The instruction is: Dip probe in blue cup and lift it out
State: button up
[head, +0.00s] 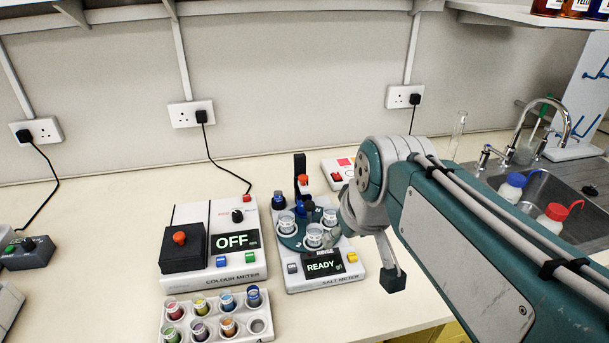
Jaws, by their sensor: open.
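The sample rack (180,333) at the front holds several cups of coloured liquid. A cup with blue liquid (227,302) sits in its back row, and a darker blue item (253,296) sits at that row's right end. The salt meter (345,277) reads READY and carries clear cups (314,236) on a round turntable. A black post (300,168) with orange and blue parts rises behind the cups; I cannot tell which part is the probe. My gripper (366,262) is open above the salt meter's right side, one dark fingertip hanging low; the other finger is hard to make out.
The colour meter (205,275) stands left of the salt meter and reads OFF. A white box with a red switch (337,177) is behind. The sink (525,190) with bottles is at right.

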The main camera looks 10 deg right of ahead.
jog(key=w+d+r+n+g+y, duration=0.1)
jog(key=w+r+n, duration=0.2)
jog(key=w, duration=1.2)
jog(key=n+y, duration=0.2)
jog(key=n, duration=0.2)
send_near(304, 176)
jog(key=shift+g, duration=0.4)
jog(key=x, duration=0.9)
jog(key=shift+w+a, duration=0.1)
jog(key=shift+w, duration=0.2)
jog(key=shift+r, duration=0.15)
grip_shut()
